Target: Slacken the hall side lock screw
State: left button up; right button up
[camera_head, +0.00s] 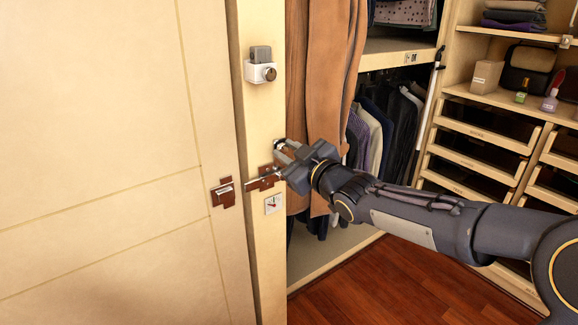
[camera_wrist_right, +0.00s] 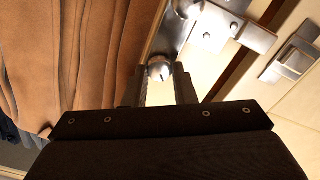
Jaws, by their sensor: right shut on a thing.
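In the head view my right gripper (camera_head: 284,152) reaches in from the right to the door post, just above the latch. In the right wrist view its two fingers (camera_wrist_right: 159,80) stand on either side of a round metal screw head (camera_wrist_right: 159,71) with a dark slot, and they are shut on it. The latch (camera_head: 260,178) has a metal bolt on a red-brown plate on the post; its metal body also shows in the wrist view (camera_wrist_right: 208,30). A red-brown keeper plate (camera_head: 223,193) sits on the door (camera_head: 100,160). My left gripper is not in view.
A white box with a round knob (camera_head: 262,72) is fixed higher on the post. A small dial plate (camera_head: 272,204) sits below the latch. A brown coat (camera_head: 322,80) hangs close behind my gripper. Shelves and drawers (camera_head: 480,145) stand at the right.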

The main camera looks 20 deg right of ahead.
jog(key=n+b, duration=0.2)
jog(key=n, duration=0.1)
jog(key=n+b, duration=0.1)
jog(key=shift+f+n, duration=0.25)
jog(key=shift+n, duration=0.05)
jog(key=shift+r+n+b, duration=0.1)
jog(key=shift+n+b, duration=1.2)
jog(key=shift+n, duration=1.1)
jog(key=o, duration=1)
